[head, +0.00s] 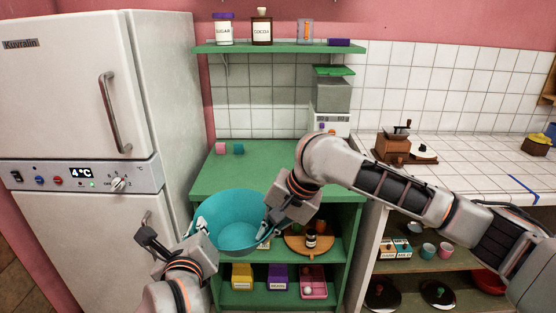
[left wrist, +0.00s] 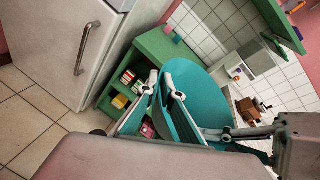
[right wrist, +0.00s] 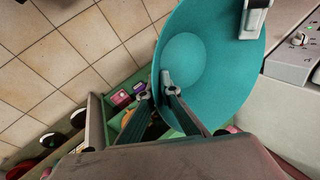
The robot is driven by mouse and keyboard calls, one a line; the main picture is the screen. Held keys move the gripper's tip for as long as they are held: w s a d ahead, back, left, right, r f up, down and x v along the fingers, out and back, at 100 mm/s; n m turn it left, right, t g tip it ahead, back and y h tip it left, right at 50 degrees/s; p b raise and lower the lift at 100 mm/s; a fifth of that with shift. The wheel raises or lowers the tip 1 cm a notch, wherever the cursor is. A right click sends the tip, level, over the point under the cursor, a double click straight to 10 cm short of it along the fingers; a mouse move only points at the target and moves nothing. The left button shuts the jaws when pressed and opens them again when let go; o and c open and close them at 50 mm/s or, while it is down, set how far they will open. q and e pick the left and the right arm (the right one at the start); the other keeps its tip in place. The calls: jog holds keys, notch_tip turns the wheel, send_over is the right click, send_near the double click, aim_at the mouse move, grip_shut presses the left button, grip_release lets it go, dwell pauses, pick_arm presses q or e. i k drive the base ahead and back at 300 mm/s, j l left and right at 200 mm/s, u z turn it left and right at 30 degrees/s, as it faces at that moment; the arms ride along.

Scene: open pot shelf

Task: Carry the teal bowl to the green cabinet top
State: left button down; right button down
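The teal bowl (head: 235,218) hangs in front of the green cabinet, its open top facing up and toward me in the head view. My left gripper (head: 203,228) is closed on the bowl's left wall, one finger inside and one outside. My right gripper (head: 268,226) grips the right wall the same way. The bowl also shows in the left wrist view (left wrist: 200,95) and right wrist view (right wrist: 215,60). The green cabinet top (head: 262,160) lies behind the bowl; its front edge is partly hidden by the bowl and my right arm.
A pink cube (head: 220,148) and a teal cube (head: 239,149) sit at the top's back left. A grey appliance (head: 331,105) stands at its back right. A green wall shelf (head: 280,48) hangs above. The fridge (head: 95,120) stands left. The top's middle is clear.

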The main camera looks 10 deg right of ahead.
aim_at(269, 175)
jog(key=i+l, duration=0.2)
jog(key=i, duration=0.3)
jog(key=i+l, duration=0.15)
jog(key=i, duration=0.3)
jog(key=i+l, duration=0.2)
jog(key=i, duration=0.3)
